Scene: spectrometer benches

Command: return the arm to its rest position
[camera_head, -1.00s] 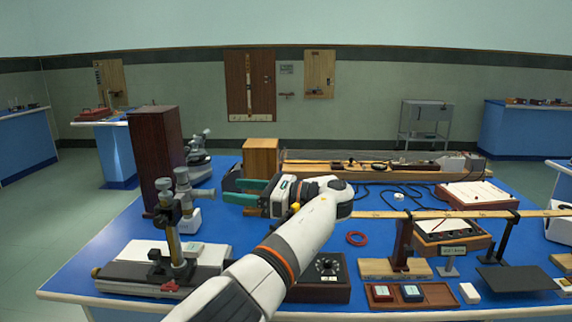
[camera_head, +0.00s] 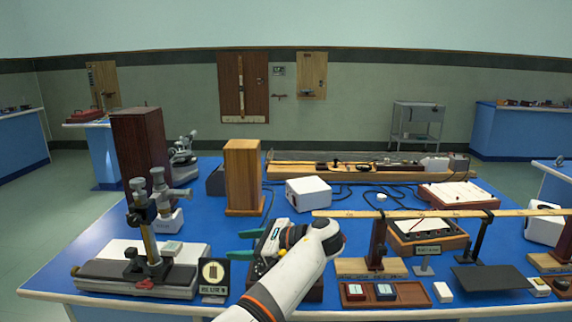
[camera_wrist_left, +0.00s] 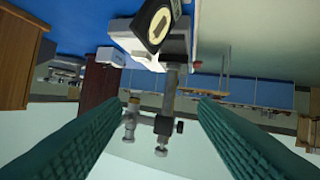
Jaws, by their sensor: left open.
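My left gripper (camera_head: 240,245) is in the head view at the lower middle, over the blue bench, with its green fingers pointing left. Its fingers also show in the left wrist view (camera_wrist_left: 168,130), spread wide apart with nothing between them. The white left arm comes in from the bottom of the head view. A microscope-like instrument on a stand (camera_head: 150,245) is left of the fingers and apart from them. In the wrist view this instrument (camera_wrist_left: 170,95) appears beyond the finger gap. My right gripper is not in view.
A small sign card (camera_head: 213,279) stands just left of the gripper. A wooden block (camera_head: 244,180) and a white box (camera_head: 308,194) stand behind it. A dark box lies partly hidden under the arm. A metre rule (camera_head: 430,213) on stands lies to the right.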

